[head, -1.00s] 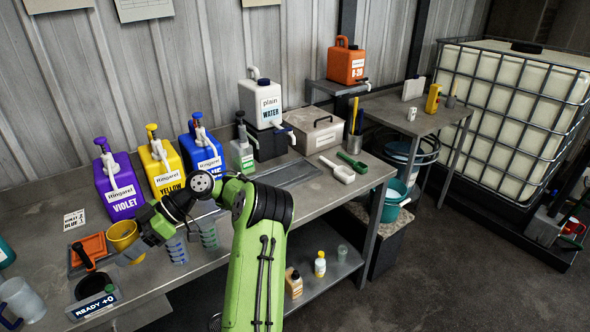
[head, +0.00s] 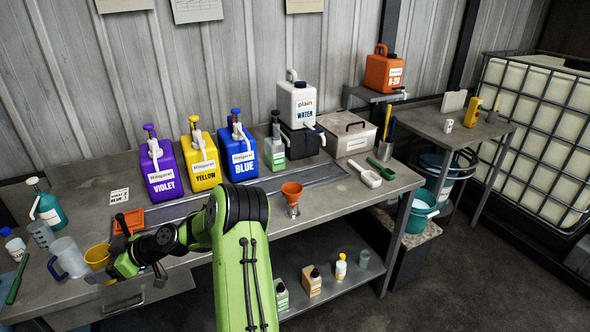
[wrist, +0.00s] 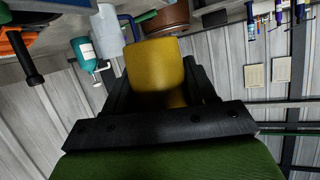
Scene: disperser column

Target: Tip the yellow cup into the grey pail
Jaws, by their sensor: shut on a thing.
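The yellow cup (head: 97,257) is at the lower left of the head view, beside the clear jug and near the bench's front edge. It looks roughly upright, and its contents cannot be made out. My gripper (head: 112,267) is shut on it from the right. In the wrist view the cup (wrist: 157,62) sits between the two dark fingers of my gripper (wrist: 158,88), apparently upside down because of the camera's angle. I cannot make out a grey pail in either view.
A clear jug with a blue handle (head: 68,258) stands just left of the cup. An orange tray (head: 130,221) lies behind my gripper. Violet (head: 162,168), yellow (head: 203,163) and blue (head: 240,155) jugs line the back. A teal bucket (head: 420,212) is at the bench's right end.

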